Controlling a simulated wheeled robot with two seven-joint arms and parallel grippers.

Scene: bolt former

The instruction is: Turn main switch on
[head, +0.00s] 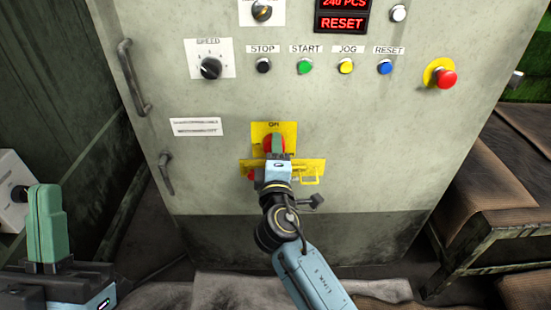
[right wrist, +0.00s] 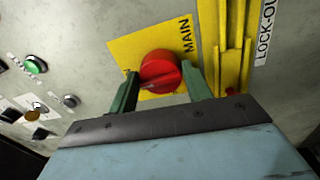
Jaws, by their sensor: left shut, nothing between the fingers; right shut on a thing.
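The main switch is a red round knob on a yellow plate on the cabinet front; the knob (head: 266,143) shows partly behind my right gripper (head: 278,146) in the head view. In the right wrist view the red knob (right wrist: 160,71) sits between the two green fingers of my right gripper (right wrist: 161,80), which is shut on it. The yellow plate (right wrist: 118,48) reads MAIN beside the knob. The small lettering on the plate is too small or covered to tell which position the knob is in. My left gripper (head: 45,192) is shut and empty at the lower left, away from the cabinet.
A yellow lock-out bracket (head: 313,166) sits just below the switch, close to my right gripper. Above are a row of buttons, a speed dial (head: 210,68) and a red emergency stop (head: 446,79). Handles (head: 133,80) line the cabinet's left edge. A brown-topped bench (head: 490,190) stands right.

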